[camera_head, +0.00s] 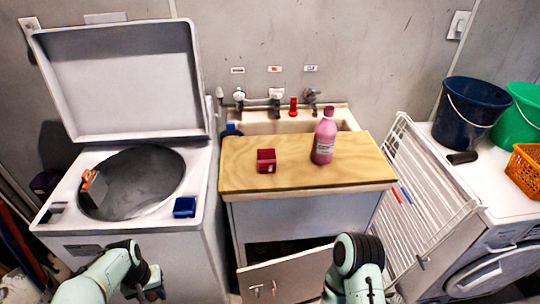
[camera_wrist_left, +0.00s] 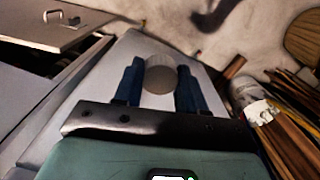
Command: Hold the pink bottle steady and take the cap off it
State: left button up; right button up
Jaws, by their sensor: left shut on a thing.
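The pink bottle (camera_head: 325,141) stands upright on the wooden board over the sink, at its right part. It has a white label, and its reddish-pink cap (camera_head: 328,112) shows at the top. My left gripper (camera_head: 150,290) is low at the left in the head view, in front of the washer and well away from the bottle. In the left wrist view its two blue fingers (camera_wrist_left: 160,88) are shut on a round grey thing (camera_wrist_left: 160,75) that I cannot identify. My right arm comes in at the bottom, right of centre; its gripper is out of the picture.
The wooden board (camera_head: 240,177) also carries a red box (camera_head: 266,161). Taps and a red item (camera_head: 293,106) are behind it. An open top-loading washer (camera_head: 205,165) stands left, and a white drying rack (camera_head: 425,190) leans right. The board's front left is clear.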

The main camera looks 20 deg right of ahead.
aim_at(326, 130)
jog(key=l+z, duration=0.3)
jog(key=l, duration=0.45)
jog(key=i+l+z, duration=0.15)
jog(key=l+z, duration=0.15)
jog(key=l, duration=0.45)
